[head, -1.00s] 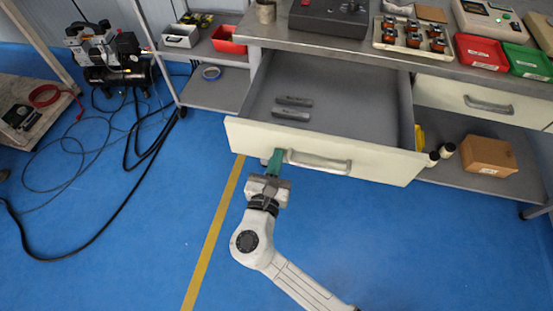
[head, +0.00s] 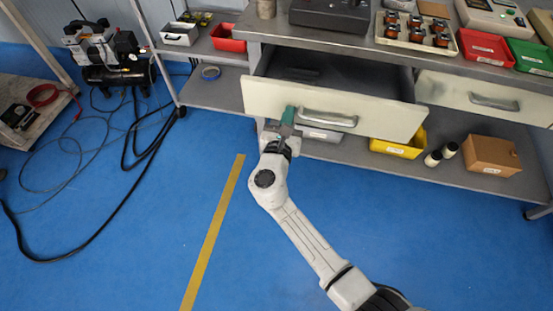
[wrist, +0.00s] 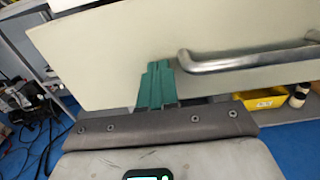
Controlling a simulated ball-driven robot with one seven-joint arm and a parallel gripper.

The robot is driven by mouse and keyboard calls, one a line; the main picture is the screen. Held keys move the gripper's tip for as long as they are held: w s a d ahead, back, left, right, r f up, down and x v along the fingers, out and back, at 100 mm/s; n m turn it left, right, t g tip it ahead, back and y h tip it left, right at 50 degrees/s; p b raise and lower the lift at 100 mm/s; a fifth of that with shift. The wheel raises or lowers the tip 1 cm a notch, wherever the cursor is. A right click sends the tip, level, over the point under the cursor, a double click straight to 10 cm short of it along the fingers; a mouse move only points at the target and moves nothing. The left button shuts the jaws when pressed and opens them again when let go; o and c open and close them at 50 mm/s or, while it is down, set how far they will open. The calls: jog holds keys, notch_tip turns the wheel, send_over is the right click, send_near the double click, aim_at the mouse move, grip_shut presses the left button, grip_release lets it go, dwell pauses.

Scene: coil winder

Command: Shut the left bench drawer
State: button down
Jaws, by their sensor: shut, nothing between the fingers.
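The left bench drawer (head: 368,115) has a cream front and is partly open; a short stretch of its grey inside shows behind the front. Its metal handle (head: 328,118) runs across the front, and it also shows in the wrist view (wrist: 245,58). My gripper (head: 288,116) has green fingers, which are shut and empty. The fingertips are at the drawer front, just left of the handle; in the wrist view the green fingers (wrist: 156,85) stand against the cream panel. Whether they press on it is hard to tell.
The right drawer (head: 445,93) is shut. On the shelf below are a yellow bin (head: 402,146), small bottles and a cardboard box (head: 491,156). Trays and devices stand on the benchtop (head: 385,52). The blue floor in front is clear; hoses lie at the left.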

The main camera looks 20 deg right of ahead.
aim_at(301, 77)
jog(key=b+x, duration=0.7)
jog(key=x, duration=1)
jog(key=shift+w+d+f+b, duration=0.1)
jog(key=shift+d+f+b, duration=0.1)
jog(key=shift+b, duration=0.2)
jog(key=shift+w+d+r, duration=0.1)
jog(key=shift+w+d, duration=0.1)
jog(key=shift+w, duration=0.25)
jog(key=shift+r, duration=0.25)
jog(key=shift+d, duration=0.1)
